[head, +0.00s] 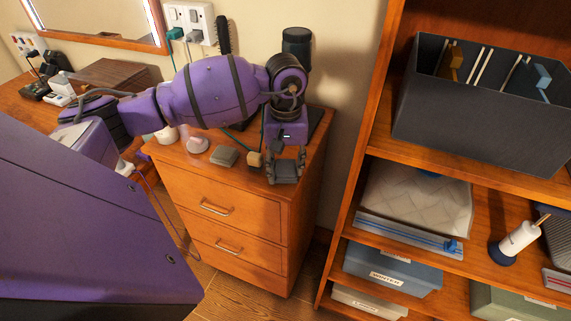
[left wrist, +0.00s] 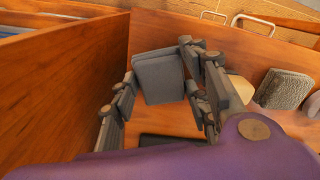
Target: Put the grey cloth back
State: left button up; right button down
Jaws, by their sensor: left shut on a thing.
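The grey cloth (left wrist: 160,76) is a small folded piece between the two fingers of my left gripper (left wrist: 158,88) in the left wrist view. In the head view my left gripper (head: 285,170) points down at the front right of the wooden drawer cabinet's top (head: 236,173). It is shut on the cloth, which the fingers largely hide there. Whether the cloth touches the cabinet top is unclear. A second grey-green, soft-looking square (head: 224,156) lies on the cabinet top to the left; it also shows in the left wrist view (left wrist: 284,89). My right gripper is out of view.
A small tan block (head: 254,159) sits close left of the gripper. A dark cylinder (head: 297,45) stands behind my arm. The wooden shelf unit (head: 366,130) at right holds a dark open bin (head: 480,125), a clear bag (head: 415,198) and labelled boxes.

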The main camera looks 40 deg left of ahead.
pick_arm(q)
jog(key=o, duration=0.6)
jog(key=shift+f, duration=0.1)
jog(key=shift+o, duration=0.7)
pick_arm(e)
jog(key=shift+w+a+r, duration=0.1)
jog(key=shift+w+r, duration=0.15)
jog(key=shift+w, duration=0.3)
